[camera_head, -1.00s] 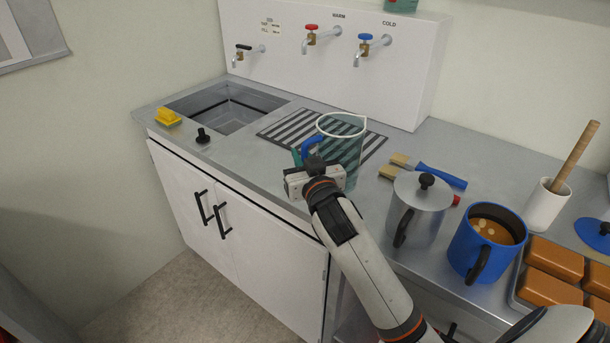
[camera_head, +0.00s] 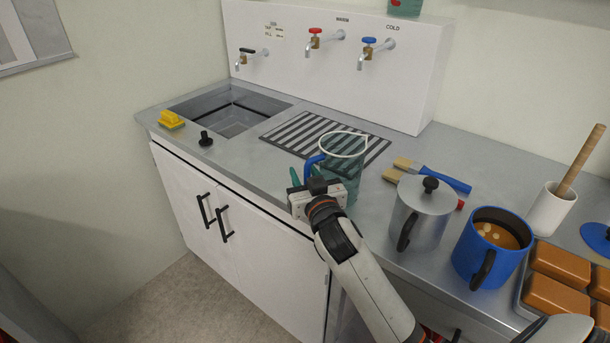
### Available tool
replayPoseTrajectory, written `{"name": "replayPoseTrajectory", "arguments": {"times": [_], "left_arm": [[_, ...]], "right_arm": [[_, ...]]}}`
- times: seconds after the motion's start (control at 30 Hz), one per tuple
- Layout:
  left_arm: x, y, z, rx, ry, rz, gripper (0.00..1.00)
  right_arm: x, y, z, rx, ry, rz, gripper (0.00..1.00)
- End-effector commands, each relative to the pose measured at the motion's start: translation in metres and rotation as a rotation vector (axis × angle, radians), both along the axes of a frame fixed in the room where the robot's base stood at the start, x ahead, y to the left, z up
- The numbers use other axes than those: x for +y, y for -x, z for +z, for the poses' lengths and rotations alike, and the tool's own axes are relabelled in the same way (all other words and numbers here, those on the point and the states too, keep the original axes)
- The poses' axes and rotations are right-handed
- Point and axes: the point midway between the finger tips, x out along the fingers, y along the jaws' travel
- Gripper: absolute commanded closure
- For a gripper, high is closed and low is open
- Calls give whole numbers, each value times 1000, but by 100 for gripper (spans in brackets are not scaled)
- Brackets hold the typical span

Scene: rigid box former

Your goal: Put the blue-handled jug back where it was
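The jug (camera_head: 346,172) is clear teal with a white rim and a blue handle (camera_head: 312,163) on its left side. It stands upright on the counter, at the front right corner of the striped drain grate. My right gripper (camera_head: 306,177) is at the handle. One teal finger shows left of the handle with a gap between them, so the gripper looks open around it. The other finger is hidden by the gripper and handle. The gripper body covers the lower left of the jug. My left gripper is not in view.
Right of the jug are brushes (camera_head: 432,174), a lidded metal pot (camera_head: 420,215), a blue mug (camera_head: 489,250) and a tray of brown blocks (camera_head: 560,263). The striped grate (camera_head: 300,130) and sink (camera_head: 232,112) lie behind and left. Taps (camera_head: 313,42) are on the back wall.

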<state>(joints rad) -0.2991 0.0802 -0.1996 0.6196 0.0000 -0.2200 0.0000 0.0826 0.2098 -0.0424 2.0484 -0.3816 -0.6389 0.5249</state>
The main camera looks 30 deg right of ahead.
Motion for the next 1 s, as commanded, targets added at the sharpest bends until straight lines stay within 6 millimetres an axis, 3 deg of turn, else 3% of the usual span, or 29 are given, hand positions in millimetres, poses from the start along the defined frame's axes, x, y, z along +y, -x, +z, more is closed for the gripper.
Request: {"name": "replayPoseTrajectory", "arguments": {"times": [0.1,0.23,0.7,1.0], "left_arm": [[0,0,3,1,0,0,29],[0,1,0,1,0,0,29],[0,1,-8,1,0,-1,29],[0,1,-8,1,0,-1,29]], "right_arm": [[0,0,5,-2,1,0,65],[4,15,1,0,-2,1,65],[22,105,1,1,-2,0,65],[24,118,3,0,0,0,65]]}}
